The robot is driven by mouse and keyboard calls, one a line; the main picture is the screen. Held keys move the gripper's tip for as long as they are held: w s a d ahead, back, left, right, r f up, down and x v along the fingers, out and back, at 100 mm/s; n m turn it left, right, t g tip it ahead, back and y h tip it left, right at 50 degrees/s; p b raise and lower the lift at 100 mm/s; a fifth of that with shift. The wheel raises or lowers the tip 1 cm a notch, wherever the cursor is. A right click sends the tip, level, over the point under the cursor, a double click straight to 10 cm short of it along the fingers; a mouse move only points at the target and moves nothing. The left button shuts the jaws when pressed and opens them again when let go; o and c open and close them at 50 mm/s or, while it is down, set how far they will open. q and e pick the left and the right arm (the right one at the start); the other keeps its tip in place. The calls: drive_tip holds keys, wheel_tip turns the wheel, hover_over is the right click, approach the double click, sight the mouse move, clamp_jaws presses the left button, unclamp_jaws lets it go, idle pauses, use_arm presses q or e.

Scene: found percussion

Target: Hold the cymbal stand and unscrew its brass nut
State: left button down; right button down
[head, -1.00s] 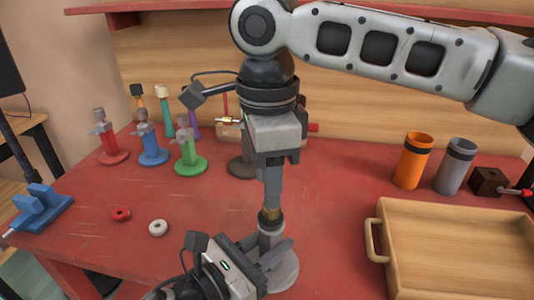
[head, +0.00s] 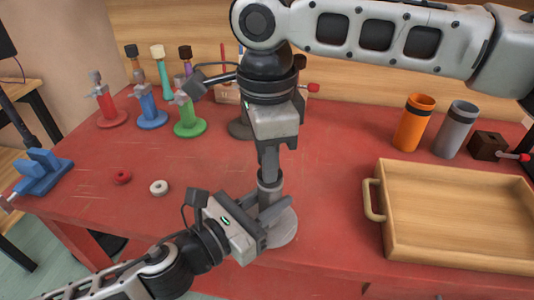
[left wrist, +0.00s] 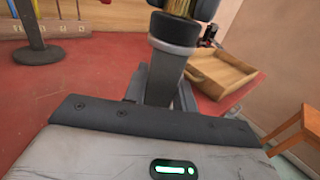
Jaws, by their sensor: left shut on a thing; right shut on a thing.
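The cymbal stand (head: 282,231) stands upright on the red table, with a round grey base and a grey post. My left gripper (head: 271,210) comes in low from the left and is shut around the post. The post (left wrist: 164,78) rises between its fingers in the left wrist view. My right gripper (head: 269,174) points straight down over the stand's top and is shut on the brass nut. The nut is hidden in the head view. In the left wrist view the brass nut (left wrist: 181,8) shows above the post's collar, between dark fingertips.
A wooden tray (head: 372,213) is at the right, with orange (head: 413,125) and grey (head: 455,132) cups behind it. Red, blue and green stands (head: 188,122) are at the back left. A red ring (head: 121,177) and white ring (head: 159,187) lie left of the stand.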

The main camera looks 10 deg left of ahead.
use_arm(q)
drive_tip(key=shift+d+r, duration=0.1)
use_arm(e)
drive_tip(key=n, duration=0.5)
drive_tip(key=shift+s+n, duration=0.1)
drive_tip(key=shift+n, duration=0.3)
use_arm(q)
drive_tip(key=shift+s, duration=0.1)
use_arm(e)
drive_tip(key=n, duration=0.7)
drive_tip(key=shift+d+n, duration=0.2)
drive_tip(key=shift+n, duration=0.1)
drive_tip(key=n, duration=0.7)
drive_tip(key=shift+d, duration=0.15)
drive_tip(key=n, duration=0.7)
drive_tip(key=shift+d+r, duration=0.1)
drive_tip(key=n, duration=0.7)
drive_tip(key=shift+w+n, duration=0.3)
drive_tip(key=n, duration=0.7)
drive_tip(key=shift+w, duration=0.1)
drive_tip(key=n, duration=0.4)
drive_tip(key=shift+w+n, duration=0.1)
drive_tip(key=shift+n, duration=0.3)
drive_tip(key=n, duration=0.7)
drive_tip(key=shift+a+r, duration=0.1)
drive_tip(key=shift+a, duration=0.15)
